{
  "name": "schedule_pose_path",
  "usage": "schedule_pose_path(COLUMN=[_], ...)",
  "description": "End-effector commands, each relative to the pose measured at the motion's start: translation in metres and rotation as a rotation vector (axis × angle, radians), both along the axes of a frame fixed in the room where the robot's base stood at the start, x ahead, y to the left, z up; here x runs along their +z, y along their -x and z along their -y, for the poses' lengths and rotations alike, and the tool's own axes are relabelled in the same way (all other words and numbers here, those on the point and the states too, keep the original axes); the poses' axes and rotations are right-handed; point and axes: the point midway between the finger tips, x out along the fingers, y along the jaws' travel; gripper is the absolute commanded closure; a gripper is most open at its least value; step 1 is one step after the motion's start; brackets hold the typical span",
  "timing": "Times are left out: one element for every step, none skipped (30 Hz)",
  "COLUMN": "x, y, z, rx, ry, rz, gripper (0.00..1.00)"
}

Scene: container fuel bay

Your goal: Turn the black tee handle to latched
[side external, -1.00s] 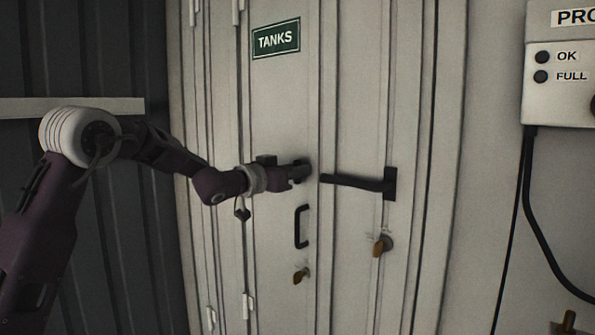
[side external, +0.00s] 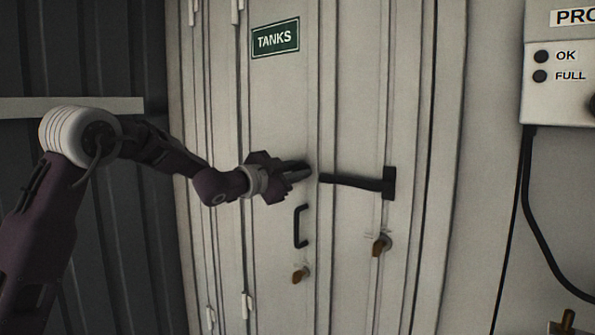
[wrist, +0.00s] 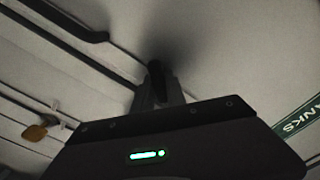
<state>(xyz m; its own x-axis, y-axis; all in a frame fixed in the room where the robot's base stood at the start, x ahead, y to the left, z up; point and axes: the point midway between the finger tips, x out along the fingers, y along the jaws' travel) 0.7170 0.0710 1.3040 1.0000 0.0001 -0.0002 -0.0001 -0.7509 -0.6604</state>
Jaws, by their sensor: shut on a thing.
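The black tee handle (wrist: 156,72) is on the pale door, above a black pull handle. In the side view my gripper and its fingers hide most of it. My gripper (side external: 301,171) reaches the door from the left and is shut on the tee handle. In the wrist view the fingertips of my gripper (wrist: 160,88) close around the dark handle, with a soft shadow on the door behind. The handle's exact angle and any latch marks cannot be made out.
A long black lever (side external: 355,183) points left from its plate, just right of my gripper. The black pull handle (side external: 299,227) and brass-coloured knobs (side external: 300,275) (side external: 381,244) sit below. A green TANKS sign (side external: 275,38) is above. A control box (side external: 560,75) hangs far right.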

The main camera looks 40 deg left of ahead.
Motion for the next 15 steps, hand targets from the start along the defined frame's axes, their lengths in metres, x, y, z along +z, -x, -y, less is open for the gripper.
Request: schedule_pose_path(x=[0.0003,0.0002,0.0000,-0.0001,-0.0004,-0.0005,-0.0007,-0.0008,-0.0010,-0.0012,-0.0014,-0.0016,-0.0017,-0.0018,-0.0021], y=[0.0000,0.0000,0.0000,0.0000,0.0000,0.0000,0.0000,0.0000,0.0000,0.0000,0.0000,0.0000,0.0000,0.0001,0.0000], z=[0.0008,0.0008,0.0011,0.0011,0.0012,0.0013,0.0014,0.0015,0.0018,0.0020,0.0020,0.0019,0.0018,0.0017,0.0020], rx=[-0.001,-0.001,-0.001,-0.001,-0.001,-0.001,-0.001,-0.001,-0.001,-0.001,-0.001,-0.001,0.000,0.000,-0.001], ry=[-0.040,-0.068,-0.106,-0.135,-0.163,-0.201,-0.230,-0.259,-0.296,-0.325,-0.354,-0.391,-0.418,-0.445,-0.481], rz=[0.001,0.001,0.001,0.001,0.001,0.001,0.001,0.001,0.001,0.001,0.001,0.001,0.000,0.000,0.001], gripper=[1.00,1.00,1.00,1.00,1.00,1.00,1.00,1.00,1.00,1.00,1.00,1.00,1.00,1.00,1.00])
